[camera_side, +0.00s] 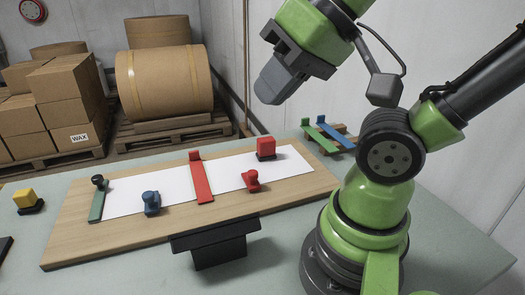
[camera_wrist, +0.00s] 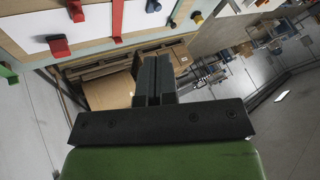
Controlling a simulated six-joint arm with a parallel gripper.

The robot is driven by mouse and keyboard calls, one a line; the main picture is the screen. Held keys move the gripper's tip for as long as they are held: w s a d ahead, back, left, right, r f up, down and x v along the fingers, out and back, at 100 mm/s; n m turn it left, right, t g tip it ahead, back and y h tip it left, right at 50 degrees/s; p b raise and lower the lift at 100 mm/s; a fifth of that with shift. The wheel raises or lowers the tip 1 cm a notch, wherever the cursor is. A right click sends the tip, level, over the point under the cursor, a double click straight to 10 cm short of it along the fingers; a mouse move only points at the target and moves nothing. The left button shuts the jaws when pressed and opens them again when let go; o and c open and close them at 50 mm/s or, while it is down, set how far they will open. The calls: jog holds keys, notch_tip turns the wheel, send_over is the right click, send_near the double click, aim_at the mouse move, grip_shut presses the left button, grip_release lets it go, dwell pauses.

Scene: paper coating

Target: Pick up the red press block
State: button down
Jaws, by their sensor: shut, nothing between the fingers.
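The red press block (camera_side: 266,146) sits on a thin black base at the back right of the white paper (camera_side: 125,197), standing upright. In the wrist view, a red block (camera_wrist: 58,44) at upper left appears to be the same one. My gripper (camera_side: 268,92) is high above the board, over the block's side of the table and well clear of it. Its fingers are together and empty in the wrist view (camera_wrist: 153,78).
On the wooden board (camera_side: 75,247) stand a red bar (camera_side: 200,177), a small red clamp (camera_side: 251,181), a blue clamp (camera_side: 151,204) and a green bar (camera_side: 97,200). A yellow block (camera_side: 25,198) is at left. Green and blue bars (camera_side: 334,131) lie at the back right.

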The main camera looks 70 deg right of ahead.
dwell(0.4)
jog(key=c, duration=0.6)
grip_release()
jog(key=shift+o, duration=0.2)
